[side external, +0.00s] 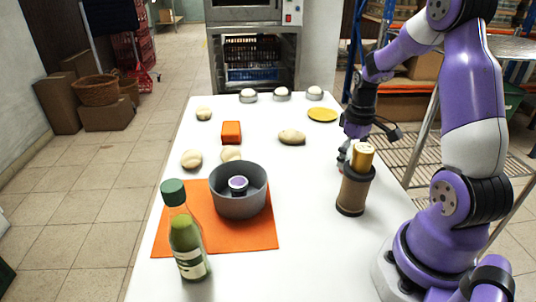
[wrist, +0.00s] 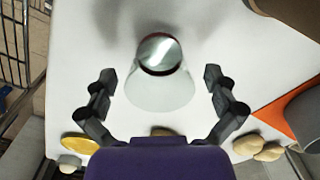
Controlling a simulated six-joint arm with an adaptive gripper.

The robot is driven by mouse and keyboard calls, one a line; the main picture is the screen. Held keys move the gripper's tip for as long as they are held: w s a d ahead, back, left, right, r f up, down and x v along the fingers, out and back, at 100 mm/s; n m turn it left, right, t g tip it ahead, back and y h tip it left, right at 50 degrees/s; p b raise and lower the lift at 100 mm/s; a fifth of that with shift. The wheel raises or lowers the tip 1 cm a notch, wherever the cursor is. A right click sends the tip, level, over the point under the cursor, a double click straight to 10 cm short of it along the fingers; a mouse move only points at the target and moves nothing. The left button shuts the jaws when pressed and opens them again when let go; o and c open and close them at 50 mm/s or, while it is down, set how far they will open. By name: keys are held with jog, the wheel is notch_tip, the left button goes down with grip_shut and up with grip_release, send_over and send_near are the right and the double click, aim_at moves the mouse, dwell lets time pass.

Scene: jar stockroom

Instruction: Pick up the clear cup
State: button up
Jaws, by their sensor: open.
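The clear cup (wrist: 160,85) is pale and see-through with a dark reddish ring around its round end, and shows in the middle of the wrist view. My gripper (wrist: 159,77) is open, with one finger on each side of the cup and a gap between each finger and it. In the side view my gripper (side external: 350,146) is low over the right edge of the table, behind the gold-topped brown jar (side external: 354,190). The cup is mostly hidden there by the jar and the fingers.
A yellow disc (side external: 322,115), an orange block (side external: 231,131) and several dough lumps (side external: 292,137) lie farther back. The table's front right is clear.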

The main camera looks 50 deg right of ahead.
jog(key=shift+f, duration=0.8)
jog(key=c, duration=0.9)
jog(key=shift+c, duration=0.2)
